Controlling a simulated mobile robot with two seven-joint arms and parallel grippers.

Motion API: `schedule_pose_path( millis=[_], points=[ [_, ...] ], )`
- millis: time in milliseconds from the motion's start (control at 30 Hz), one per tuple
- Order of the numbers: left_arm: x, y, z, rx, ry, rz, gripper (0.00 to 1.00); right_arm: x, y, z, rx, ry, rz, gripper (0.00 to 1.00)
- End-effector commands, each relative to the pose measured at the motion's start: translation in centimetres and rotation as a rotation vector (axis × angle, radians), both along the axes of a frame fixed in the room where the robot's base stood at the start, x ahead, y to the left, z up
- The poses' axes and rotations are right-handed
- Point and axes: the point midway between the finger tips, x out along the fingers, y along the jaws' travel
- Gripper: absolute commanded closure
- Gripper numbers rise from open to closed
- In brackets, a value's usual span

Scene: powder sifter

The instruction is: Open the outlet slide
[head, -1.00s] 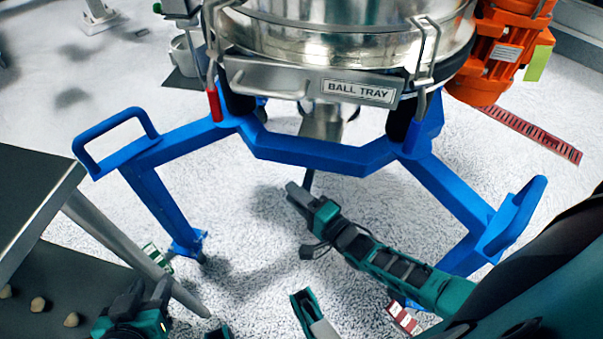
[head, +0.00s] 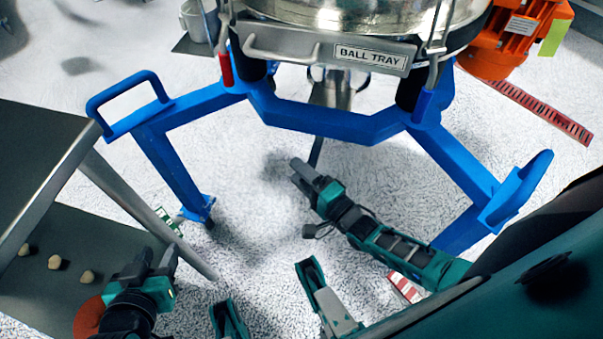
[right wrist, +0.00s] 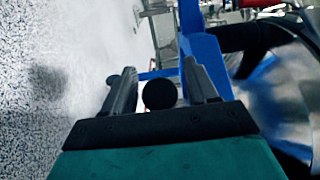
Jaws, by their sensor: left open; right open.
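A round black knob (right wrist: 159,93) shows between the fingers of my right gripper (right wrist: 160,90) in the right wrist view, with the fingers apart on either side. I cannot tell whether it belongs to the outlet slide or whether the fingers touch it. In the head view, my right gripper (head: 297,170) is below the sifter's blue frame, beside a thin dark rod (head: 316,151). The metal outlet (head: 335,93) is partly hidden behind the frame. The outlet slide is not clearly seen. My left gripper (head: 158,262) is open and empty at lower left.
The blue frame (head: 320,122) crosses above my right gripper. The ball tray (head: 330,48) sits under the steel sifter. An orange motor (head: 515,38) is at upper right. A dark table (head: 45,150) with a lower shelf stands at left. Open floor lies below the frame.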

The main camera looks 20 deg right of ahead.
Motion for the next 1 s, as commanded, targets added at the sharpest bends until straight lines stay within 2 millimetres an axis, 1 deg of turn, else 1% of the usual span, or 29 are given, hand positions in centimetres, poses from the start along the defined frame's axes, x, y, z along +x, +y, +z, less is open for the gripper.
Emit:
schedule_pose_path(
  millis=[67, 167, 300, 433, 600, 733, 1000],
  points=[
    [0.0, -0.1, 0.1, -0.003, 0.000, 0.002, 0.57, -0.1, 0.0, 0.0, 0.000, 0.000, 0.000, 0.42],
    [0.0, -0.1, 0.3, -0.005, -0.001, 0.003, 0.57, -0.7, -0.3, 0.0, -0.001, 0.003, 0.000, 0.42],
    [0.1, -0.1, 1.0, -0.008, -0.008, 0.005, 0.57, -2.8, -1.0, 0.1, -0.001, 0.004, 0.000, 0.42],
    [0.1, -0.1, 1.1, -0.006, -0.010, 0.006, 0.57, -4.9, -1.7, 0.1, -0.003, 0.004, 0.001, 0.42],
    [0.0, 0.0, 1.0, -0.004, -0.005, 0.008, 0.57, -6.7, -2.3, 0.0, 0.000, 0.001, 0.000, 0.42],
    [0.0, 0.1, 1.0, -0.001, -0.004, 0.006, 0.57, -7.1, -2.5, 0.0, 0.000, -0.001, 0.000, 0.42],
    [-0.2, 0.3, 0.8, 0.008, -0.001, 0.002, 0.57, -7.1, -2.5, 0.0, 0.000, 0.000, 0.000, 0.42]
  ],
)
